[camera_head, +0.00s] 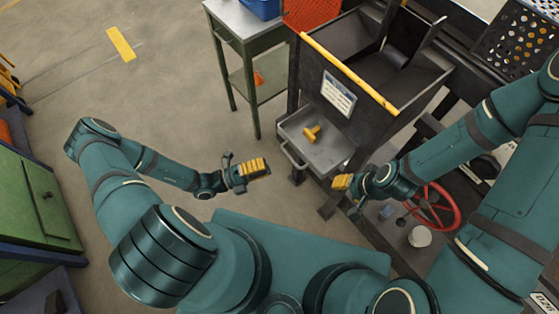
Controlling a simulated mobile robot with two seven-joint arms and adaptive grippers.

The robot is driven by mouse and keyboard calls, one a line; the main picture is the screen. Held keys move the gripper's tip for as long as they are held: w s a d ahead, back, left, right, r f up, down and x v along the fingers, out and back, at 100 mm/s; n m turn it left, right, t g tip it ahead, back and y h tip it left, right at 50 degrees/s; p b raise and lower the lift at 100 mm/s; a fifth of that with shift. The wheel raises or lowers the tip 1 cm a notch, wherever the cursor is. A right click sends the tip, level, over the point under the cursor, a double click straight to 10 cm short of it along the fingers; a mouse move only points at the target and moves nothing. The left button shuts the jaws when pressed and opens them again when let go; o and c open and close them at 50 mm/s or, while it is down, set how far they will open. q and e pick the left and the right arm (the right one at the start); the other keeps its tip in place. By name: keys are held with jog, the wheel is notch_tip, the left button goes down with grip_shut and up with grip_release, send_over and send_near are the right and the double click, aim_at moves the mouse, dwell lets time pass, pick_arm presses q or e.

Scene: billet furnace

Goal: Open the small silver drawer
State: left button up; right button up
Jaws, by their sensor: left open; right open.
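The small silver drawer (335,150) sits under a dark metal bin in the middle right. Its inside shows from above, so it stands at least partly pulled out, and a yellow T-shaped item (312,133) lies in it. Its bar handle (290,156) is on the front left side. My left gripper (262,168) is open and empty, left of and a little below the handle, apart from it. My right gripper (343,183) is open below the drawer's near right corner in the picture; I cannot tell whether it touches the drawer.
The dark bin (345,60) with a yellow front edge rises above the drawer. A green-grey side table (245,20) stands behind to the left.

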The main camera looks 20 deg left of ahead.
pick_arm(q)
jog(key=shift+v, duration=1.55)
jog(key=shift+d+r, duration=0.1)
jog(key=s+d+m+g+y, duration=0.35)
jog(key=m+g, duration=0.35)
jog(key=m, duration=0.4)
jog(key=s+d+m+g+y, duration=0.35)
jog(key=m+g, duration=0.35)
jog(key=m, duration=0.5)
jog(key=w+r+m+t+y, duration=0.5)
jog(key=w+r+m+y, duration=0.1)
jog(key=m, duration=1)
jog(key=shift+d+m, duration=0.4)
